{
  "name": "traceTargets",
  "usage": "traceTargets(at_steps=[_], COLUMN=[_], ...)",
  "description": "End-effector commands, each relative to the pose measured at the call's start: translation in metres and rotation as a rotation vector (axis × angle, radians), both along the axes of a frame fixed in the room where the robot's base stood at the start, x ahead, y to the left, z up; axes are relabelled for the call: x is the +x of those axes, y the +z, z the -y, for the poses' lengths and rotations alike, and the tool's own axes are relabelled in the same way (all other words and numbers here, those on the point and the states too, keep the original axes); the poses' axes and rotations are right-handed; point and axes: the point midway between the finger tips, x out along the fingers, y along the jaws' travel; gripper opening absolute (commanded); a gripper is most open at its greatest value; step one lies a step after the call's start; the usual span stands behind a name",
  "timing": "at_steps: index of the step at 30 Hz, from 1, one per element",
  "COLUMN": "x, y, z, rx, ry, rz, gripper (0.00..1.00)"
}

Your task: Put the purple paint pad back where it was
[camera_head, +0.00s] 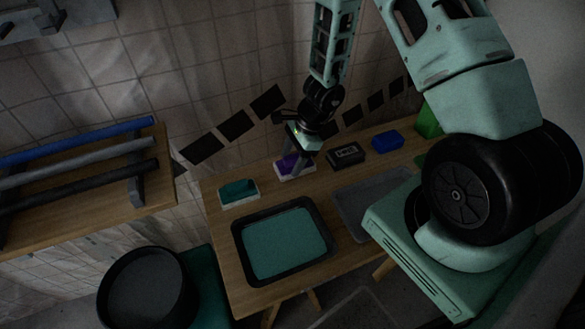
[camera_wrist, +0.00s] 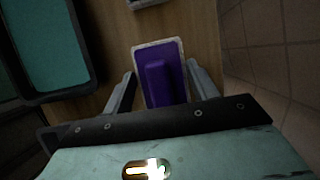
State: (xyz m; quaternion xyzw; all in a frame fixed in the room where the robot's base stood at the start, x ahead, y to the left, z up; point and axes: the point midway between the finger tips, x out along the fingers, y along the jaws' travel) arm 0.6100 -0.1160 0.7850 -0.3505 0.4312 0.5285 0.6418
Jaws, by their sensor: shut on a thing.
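The purple paint pad (camera_head: 287,163) is at the back of the wooden table, with a pale base showing around it. In the wrist view the purple pad (camera_wrist: 163,85) lies lengthwise between my two fingers, its raised purple grip in the middle and a pale rim around it. My gripper (camera_head: 296,160) points down over the pad and is shut on it; it also shows in the wrist view (camera_wrist: 161,68). The fingers hide part of the pad in the head view. I cannot tell whether the pad touches the table or hangs just above it.
A teal pad (camera_head: 238,188) stands left of it, and a black tray of teal paint (camera_head: 284,245) in front. A dark box (camera_head: 345,156), a blue block (camera_head: 387,141) and a grey tray (camera_head: 370,205) are to the right. A dark bucket (camera_head: 148,288) stands lower left.

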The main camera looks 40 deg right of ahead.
Motion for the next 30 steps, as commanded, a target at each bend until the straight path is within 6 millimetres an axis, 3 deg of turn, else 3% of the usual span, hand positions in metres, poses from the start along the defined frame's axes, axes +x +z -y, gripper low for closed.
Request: traceTargets(at_steps=[7, 21, 22, 24, 30], x=[-0.001, 0.0, 0.0, 0.0, 0.0], y=[-0.033, -0.041, -0.04, -0.039, -0.039], z=[0.0, 0.0, 0.0, 0.0, 0.0], rx=[0.001, 0.001, 0.0, 0.0, 0.0], ry=[-0.001, 0.001, 0.001, 0.001, 0.0], rz=[-0.002, 0.0, -0.001, -0.001, -0.001], gripper=[0.35, 0.35, 0.64, 0.8, 0.8])
